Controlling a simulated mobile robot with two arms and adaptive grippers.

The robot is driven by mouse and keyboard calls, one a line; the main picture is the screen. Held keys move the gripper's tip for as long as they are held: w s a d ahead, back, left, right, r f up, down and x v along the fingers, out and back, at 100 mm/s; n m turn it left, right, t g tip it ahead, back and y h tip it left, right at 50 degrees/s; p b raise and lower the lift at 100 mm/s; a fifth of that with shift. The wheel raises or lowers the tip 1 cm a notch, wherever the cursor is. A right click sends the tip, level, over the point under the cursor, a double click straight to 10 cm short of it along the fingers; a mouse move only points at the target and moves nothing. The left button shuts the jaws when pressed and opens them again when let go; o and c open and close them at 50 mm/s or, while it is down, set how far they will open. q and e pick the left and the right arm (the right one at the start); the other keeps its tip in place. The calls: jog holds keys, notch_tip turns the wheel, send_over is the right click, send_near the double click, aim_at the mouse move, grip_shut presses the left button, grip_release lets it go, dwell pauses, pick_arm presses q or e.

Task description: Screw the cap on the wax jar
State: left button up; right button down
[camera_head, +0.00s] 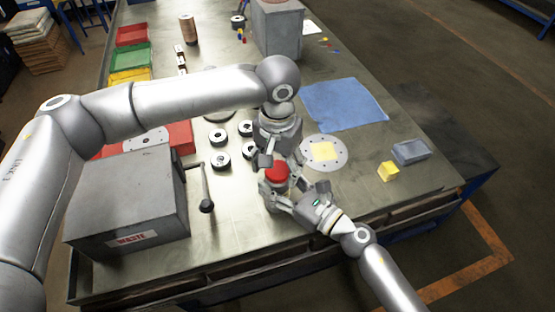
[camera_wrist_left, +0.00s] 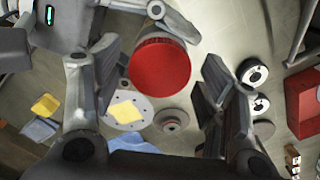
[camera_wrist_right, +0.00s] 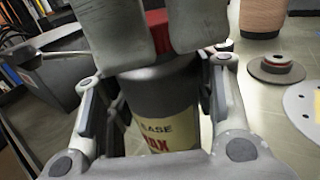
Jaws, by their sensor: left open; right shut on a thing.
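The wax jar (camera_wrist_right: 160,92) is a dark grey cylinder with a cream label, upright on the table. The red cap (camera_head: 276,172) sits at the top of the jar; it also shows as a red disc in the left wrist view (camera_wrist_left: 160,66). I cannot tell whether its threads are engaged. My right gripper (camera_head: 281,198) is shut on the jar's body from the front right. My left gripper (camera_head: 279,158) points down over the cap, open, with its fingers apart on either side of it in the left wrist view. In the right wrist view the left fingers hide much of the cap.
A grey waste box (camera_head: 125,205) with a lever stands to the left. Several small dark rolls (camera_head: 221,160) lie left of the jar. A round plate with a yellow pad (camera_head: 324,152) and a blue cloth (camera_head: 343,104) lie to the right. The front table edge is close.

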pick_arm(q)
jog(key=c, duration=1.1)
jog(key=m, duration=1.1)
jog(key=o, duration=1.2)
jog(key=shift+o, duration=0.2)
notch_tip(320, 180, up, 12)
